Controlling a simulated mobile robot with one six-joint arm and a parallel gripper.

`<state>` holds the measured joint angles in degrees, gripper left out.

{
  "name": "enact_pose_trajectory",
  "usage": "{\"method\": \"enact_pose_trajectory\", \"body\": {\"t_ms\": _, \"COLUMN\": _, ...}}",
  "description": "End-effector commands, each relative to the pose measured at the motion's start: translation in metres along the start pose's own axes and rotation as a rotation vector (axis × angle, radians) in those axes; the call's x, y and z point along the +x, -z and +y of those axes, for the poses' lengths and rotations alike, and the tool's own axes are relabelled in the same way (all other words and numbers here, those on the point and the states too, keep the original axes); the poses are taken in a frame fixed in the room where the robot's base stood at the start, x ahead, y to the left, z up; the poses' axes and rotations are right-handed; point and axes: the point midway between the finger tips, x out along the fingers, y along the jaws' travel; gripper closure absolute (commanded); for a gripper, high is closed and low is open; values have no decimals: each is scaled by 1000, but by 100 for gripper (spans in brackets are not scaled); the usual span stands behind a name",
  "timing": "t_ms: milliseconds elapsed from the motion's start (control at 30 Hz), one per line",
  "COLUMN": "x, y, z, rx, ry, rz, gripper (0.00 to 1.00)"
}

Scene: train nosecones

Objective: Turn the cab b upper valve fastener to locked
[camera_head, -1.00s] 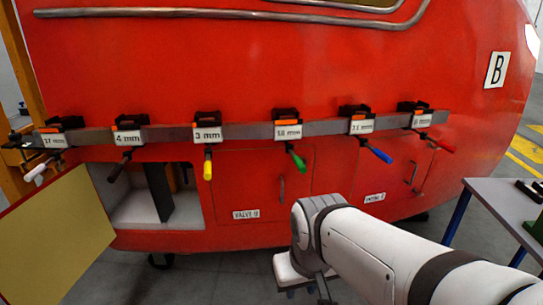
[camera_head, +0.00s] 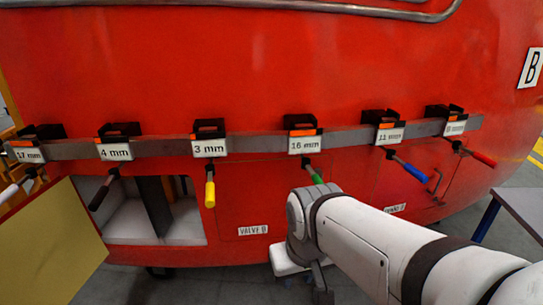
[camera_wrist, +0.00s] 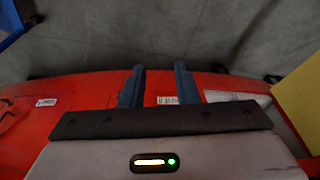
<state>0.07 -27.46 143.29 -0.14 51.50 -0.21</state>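The red cab marked B has a closed panel (camera_head: 240,195) with a "VALVE B" label (camera_head: 253,230) below the tool rail. I cannot make out an upper valve fastener on it; my arm covers the panel's right part. My gripper points downward in front of the cab, low and right of the label, its fingers mostly hidden in the head view. In the wrist view, the two dark blue fingers of my gripper (camera_wrist: 159,70) stand apart with nothing between them. A small white label (camera_wrist: 167,100) on the red cab shows between and behind them.
A grey rail (camera_head: 260,140) holds several labelled tools with coloured handles, jutting out above the panel. At left an open compartment (camera_head: 185,225) has its yellowish door (camera_head: 50,250) swung out. A table (camera_head: 522,208) stands at the right.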

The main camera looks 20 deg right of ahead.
Motion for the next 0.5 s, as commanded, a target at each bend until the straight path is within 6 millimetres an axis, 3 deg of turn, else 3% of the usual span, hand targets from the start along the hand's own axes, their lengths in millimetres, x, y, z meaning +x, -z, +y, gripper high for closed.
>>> {"method": "enact_pose_trajectory", "body": {"t_ms": 333, "x": 5, "y": 6, "z": 3, "rx": 7, "ry": -6, "rz": 17, "gripper": 72}}
{"method": "enact_pose_trajectory", "body": {"t_ms": 433, "x": 18, "y": 26, "z": 14, "rx": 35, "ry": -28, "rz": 77, "gripper": 72}}
{"method": "enact_pose_trajectory", "body": {"t_ms": 500, "x": 32, "y": 50, "z": 26, "rx": 50, "ry": -51, "rz": 152, "gripper": 72}}
